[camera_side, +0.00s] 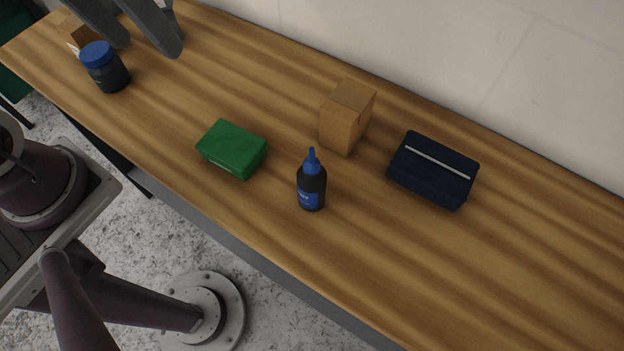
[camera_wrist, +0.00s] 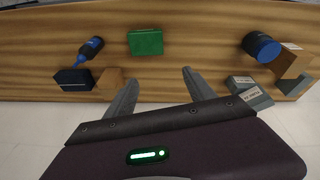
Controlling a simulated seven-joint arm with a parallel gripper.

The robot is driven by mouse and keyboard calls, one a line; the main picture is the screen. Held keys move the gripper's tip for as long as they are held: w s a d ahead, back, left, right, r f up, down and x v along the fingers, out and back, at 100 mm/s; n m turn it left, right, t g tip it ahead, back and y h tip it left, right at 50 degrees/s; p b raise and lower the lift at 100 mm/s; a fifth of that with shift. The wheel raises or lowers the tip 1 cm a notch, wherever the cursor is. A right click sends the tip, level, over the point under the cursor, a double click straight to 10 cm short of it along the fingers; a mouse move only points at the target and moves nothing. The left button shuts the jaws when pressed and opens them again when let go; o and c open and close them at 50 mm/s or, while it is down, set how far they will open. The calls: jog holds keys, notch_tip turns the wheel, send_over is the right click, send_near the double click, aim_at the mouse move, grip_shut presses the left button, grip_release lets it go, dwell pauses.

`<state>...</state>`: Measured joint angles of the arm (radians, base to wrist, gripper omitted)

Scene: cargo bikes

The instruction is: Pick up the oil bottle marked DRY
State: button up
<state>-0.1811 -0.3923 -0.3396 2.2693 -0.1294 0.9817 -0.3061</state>
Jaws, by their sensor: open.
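A black bottle with a blue pointed nozzle and a blue label (camera_side: 311,188) stands upright near the front edge of the wooden table in the side view. Its label is too small to read. It also shows at the upper left of the wrist view (camera_wrist: 91,48). My gripper (camera_side: 148,46) is open and empty above the table at the top left of the side view, far from the bottle. In the wrist view, my two fingers (camera_wrist: 160,76) are spread apart with nothing between them.
A green box (camera_side: 232,149) is left of the bottle. A cardboard box (camera_side: 346,117) stands behind it, and a dark navy case (camera_side: 432,170) is to the right. A blue-lidded jar (camera_side: 106,68) and another cardboard box (camera_side: 82,36) are at the far left. The table's right end is clear.

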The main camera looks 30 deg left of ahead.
jog(key=w+d+f+n+g+h, duration=0.2)
jog(key=d+f+n+g+h, duration=0.35)
jog(key=d, duration=0.65)
jog(key=w+d+r+n+h, duration=0.3)
jog(key=d+r+n+h, duration=0.2)
jog(key=r+n+h, duration=0.3)
send_near(322, 191)
jog(key=d, duration=0.2)
jog(key=d+f, duration=0.1)
jog(key=shift+s+d+m+g+y, duration=0.1)
jog(key=shift+d+m+g+y, duration=0.15)
jog(key=shift+d+m+g, duration=0.1)
jog(key=x, duration=0.7)
jog(key=shift+s+a+f, duration=0.1)
grip_shut()
